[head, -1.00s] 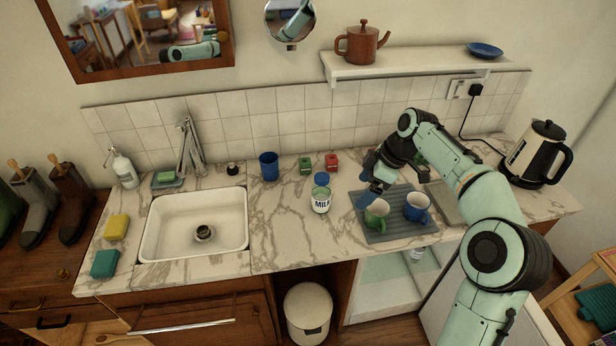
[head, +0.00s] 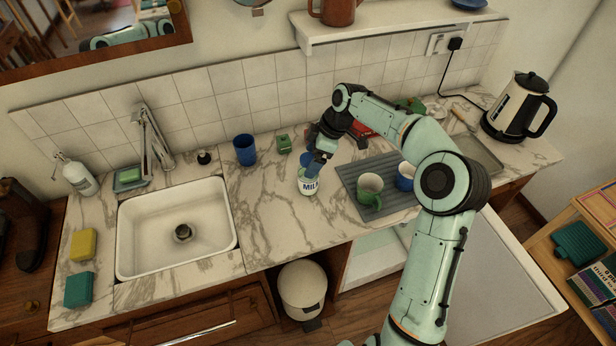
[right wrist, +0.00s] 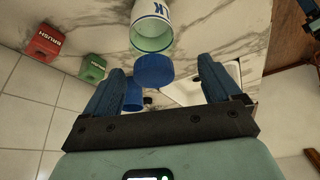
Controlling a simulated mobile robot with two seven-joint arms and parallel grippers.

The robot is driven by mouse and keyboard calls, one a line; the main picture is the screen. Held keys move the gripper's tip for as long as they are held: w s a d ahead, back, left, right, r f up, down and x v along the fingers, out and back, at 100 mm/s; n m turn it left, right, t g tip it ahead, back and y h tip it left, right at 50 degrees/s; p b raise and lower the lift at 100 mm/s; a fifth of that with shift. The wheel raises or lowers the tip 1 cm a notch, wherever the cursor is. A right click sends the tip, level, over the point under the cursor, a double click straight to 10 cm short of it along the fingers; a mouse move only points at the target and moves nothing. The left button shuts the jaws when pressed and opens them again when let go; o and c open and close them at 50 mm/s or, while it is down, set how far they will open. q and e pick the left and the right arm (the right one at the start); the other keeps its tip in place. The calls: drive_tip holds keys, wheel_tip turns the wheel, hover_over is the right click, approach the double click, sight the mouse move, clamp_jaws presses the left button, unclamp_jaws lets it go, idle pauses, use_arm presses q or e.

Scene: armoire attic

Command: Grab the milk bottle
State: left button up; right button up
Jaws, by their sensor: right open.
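The milk bottle (head: 308,187) stands upright on the marble counter, between the sink and the grey mat. It has a white MILK label and pale green glass above. In the right wrist view the bottle (right wrist: 151,35) shows its blue cap towards me. My right gripper (head: 316,163) is over the bottle's top and partly hides it in the head view. Its blue fingers (right wrist: 161,78) are spread open and empty, with the cap in line with the gap between them. I cannot tell whether they touch the bottle. My left gripper is not in view.
A green mug (head: 370,190) and a blue mug (head: 404,177) stand on the grey mat (head: 346,174). A blue cup (head: 245,149) and a green box (head: 284,143) are behind the bottle. The sink (head: 122,235) is to the left. Counter in front of the bottle is clear.

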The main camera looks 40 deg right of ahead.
sight(306, 166)
drive_tip(key=x, duration=0.5)
drive_tip(key=shift+w+d+f+p, duration=0.15)
drive_tip(key=shift+w+d+p, duration=0.1)
drive_tip(key=shift+w+p, duration=0.1)
drive_tip(key=shift+s, duration=0.1)
drive_tip(key=c, duration=1.3)
